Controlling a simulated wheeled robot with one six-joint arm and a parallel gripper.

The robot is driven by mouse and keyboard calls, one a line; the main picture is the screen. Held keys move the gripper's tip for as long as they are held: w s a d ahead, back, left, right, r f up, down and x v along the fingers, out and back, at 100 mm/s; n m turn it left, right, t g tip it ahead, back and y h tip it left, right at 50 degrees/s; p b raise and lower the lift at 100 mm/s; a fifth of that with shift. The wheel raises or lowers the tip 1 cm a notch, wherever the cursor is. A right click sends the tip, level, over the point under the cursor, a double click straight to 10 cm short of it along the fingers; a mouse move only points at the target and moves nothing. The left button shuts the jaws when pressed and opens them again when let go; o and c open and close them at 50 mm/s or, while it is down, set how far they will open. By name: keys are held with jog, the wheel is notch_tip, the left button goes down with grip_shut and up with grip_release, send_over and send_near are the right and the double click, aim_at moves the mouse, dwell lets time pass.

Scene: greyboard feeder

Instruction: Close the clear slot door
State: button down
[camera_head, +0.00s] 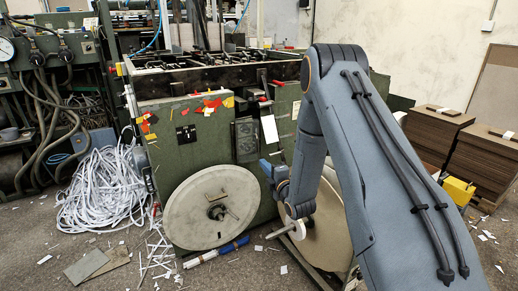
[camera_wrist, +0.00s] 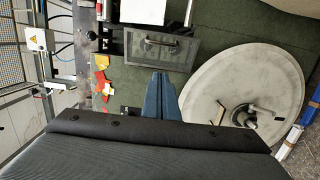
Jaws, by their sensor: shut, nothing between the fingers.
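The clear slot door (camera_wrist: 188,52) is a grey see-through panel with a dark handle bar, on the green machine front in the wrist view. In the head view it appears as a small dark panel (camera_head: 245,140) above the large disc. My gripper (camera_wrist: 160,78) has its blue fingers together and empty, with the tips close to the door's lower edge in the wrist view. I cannot tell if they touch it. In the head view my gripper (camera_head: 268,172) is low and right of the door, partly hidden by my arm. How far the door stands open is unclear.
A large pale disc (camera_head: 190,210) is mounted below the door; it also shows in the wrist view (camera_wrist: 235,70). A white plate (camera_head: 270,130) hangs beside the door. White paper strips (camera_head: 100,195) lie heaped at left. Brown board stacks (camera_head: 435,135) stand at right.

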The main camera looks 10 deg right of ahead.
jog(key=d+b+x, duration=0.1)
jog(key=d+x, duration=0.1)
jog(key=x, duration=1)
jog(key=shift+w+d+b, duration=0.3)
jog(key=shift+w+d, duration=0.05)
jog(key=shift+w, duration=0.3)
jog(key=shift+w+a, duration=0.1)
